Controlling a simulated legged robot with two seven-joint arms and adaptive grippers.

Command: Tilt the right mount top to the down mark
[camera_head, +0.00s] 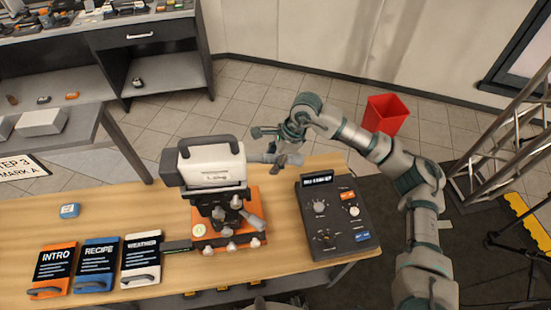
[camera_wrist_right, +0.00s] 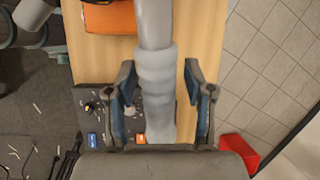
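The mount (camera_head: 228,215) stands on an orange base (camera_head: 262,200) on the wooden table, with a white and dark camera (camera_head: 210,165) on top. A grey bar (camera_head: 260,158) sticks out to the right from the mount top. My right gripper (camera_head: 281,151) is at the outer end of this bar. In the right wrist view the grey bar (camera_wrist_right: 156,45) runs between the two fingers of my right gripper (camera_wrist_right: 160,85), which stand apart with a gap on each side. I cannot make out the down mark. My left gripper is not in view.
A dark control panel (camera_head: 345,240) with knobs lies right of the mount. A red bin (camera_head: 385,114) stands on the floor.

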